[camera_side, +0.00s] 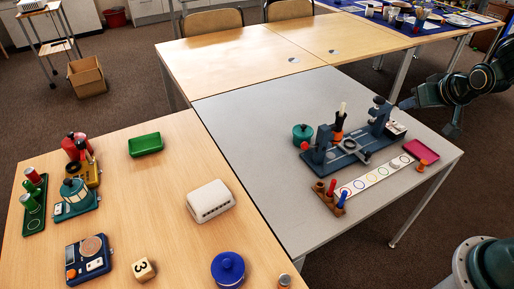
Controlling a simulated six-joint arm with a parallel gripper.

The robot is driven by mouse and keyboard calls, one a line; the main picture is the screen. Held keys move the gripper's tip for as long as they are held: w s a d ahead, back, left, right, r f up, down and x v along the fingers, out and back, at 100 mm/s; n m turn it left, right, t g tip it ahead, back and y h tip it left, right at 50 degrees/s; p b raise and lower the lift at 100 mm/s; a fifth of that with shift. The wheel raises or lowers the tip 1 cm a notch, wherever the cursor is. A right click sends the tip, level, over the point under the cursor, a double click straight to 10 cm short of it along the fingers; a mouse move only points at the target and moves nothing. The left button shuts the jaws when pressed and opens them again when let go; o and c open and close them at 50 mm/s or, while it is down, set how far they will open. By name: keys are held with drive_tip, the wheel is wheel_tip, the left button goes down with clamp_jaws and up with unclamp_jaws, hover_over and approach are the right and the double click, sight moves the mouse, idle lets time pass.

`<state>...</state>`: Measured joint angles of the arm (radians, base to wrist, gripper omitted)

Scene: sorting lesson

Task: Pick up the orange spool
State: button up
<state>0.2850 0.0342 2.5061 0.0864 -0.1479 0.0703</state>
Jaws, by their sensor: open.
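A small orange piece (421,167), perhaps the orange spool, lies at the front edge of the pink tray (428,147) on the grey table; it is too small to be sure of its shape. A taller orange and black item (338,122) with a pale stick stands behind the blue fixture. My gripper (429,118) is at the right, with its dark fingers spread apart and nothing seen between them. It is above and beyond the pink tray, apart from both orange items.
The blue fixture (346,158) and a white strip with coloured rings (376,179) are left of the pink tray. A brown rack (325,199) with coloured pegs stands in front. A green pot (302,133) is behind. The grey table's left part is clear.

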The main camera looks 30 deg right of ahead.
drive_tip(key=w+d+f+m+h, duration=0.1)
drive_tip(key=w+d+f+h, duration=0.1)
drive_tip(key=d+f, duration=0.45)
drive_tip(key=m+t+h, duration=0.2)
drive_tip(key=t+h, duration=0.1)
approach(423, 167)
drive_tip(key=shift+x, duration=0.9)
drive_tip(key=shift+w, duration=0.1)
drive_tip(key=shift+w+d+f, duration=0.25)
drive_tip(key=shift+w+d, duration=0.1)
drive_tip(key=shift+w, duration=0.1)
drive_tip(key=shift+g, duration=0.3)
drive_tip(key=shift+x, duration=3.1)
